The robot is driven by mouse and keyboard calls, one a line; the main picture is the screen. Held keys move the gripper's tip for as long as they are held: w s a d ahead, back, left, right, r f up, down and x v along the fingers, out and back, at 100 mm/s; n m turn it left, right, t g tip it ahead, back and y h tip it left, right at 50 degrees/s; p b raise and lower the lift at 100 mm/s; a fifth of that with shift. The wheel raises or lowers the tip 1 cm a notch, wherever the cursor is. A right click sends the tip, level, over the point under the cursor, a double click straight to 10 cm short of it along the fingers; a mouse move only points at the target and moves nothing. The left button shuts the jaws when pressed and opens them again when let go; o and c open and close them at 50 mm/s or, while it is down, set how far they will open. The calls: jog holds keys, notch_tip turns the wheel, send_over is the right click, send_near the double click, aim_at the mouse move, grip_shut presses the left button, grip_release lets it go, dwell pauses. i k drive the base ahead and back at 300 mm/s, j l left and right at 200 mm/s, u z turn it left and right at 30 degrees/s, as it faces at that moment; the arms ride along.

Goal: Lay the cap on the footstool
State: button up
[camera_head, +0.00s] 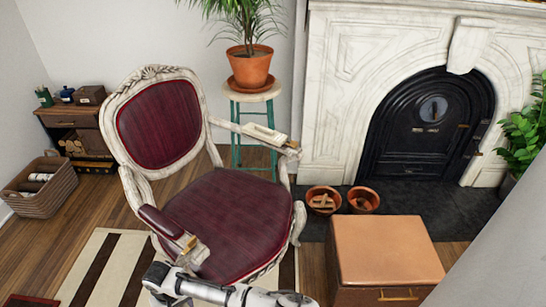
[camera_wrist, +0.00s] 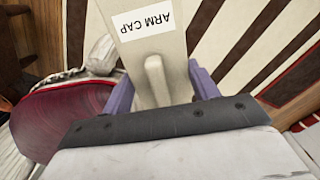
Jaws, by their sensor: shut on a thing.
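The cap is a flat cream piece (camera_wrist: 140,55) with a raised grip and a white label reading "ARM CAP". The cap is held above the striped rug. The footstool (camera_head: 382,245) seems to be the brown leather box with a flat, bare top at the lower right of the head view. My arm crosses the bottom of the head view, left of the footstool. I cannot clearly make out the cap in that view.
A burgundy armchair (camera_head: 235,220) with carved white arms stands close beyond my arm. Two terracotta pots (camera_head: 363,200) sit behind the footstool, before the fireplace (camera_head: 425,120). A plant stand (camera_head: 254,96) is behind the chair. A striped rug (camera_head: 105,265) lies at lower left.

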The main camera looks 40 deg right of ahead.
aim_at(367, 245)
jog(key=k+l+z, duration=0.15)
jog(key=l, duration=0.25)
jog(key=i+l+z, duration=0.15)
jog(key=l+z, duration=0.15)
jog(key=i+l+z, duration=0.15)
jog(key=l+z, duration=0.15)
jog(key=l, duration=0.1)
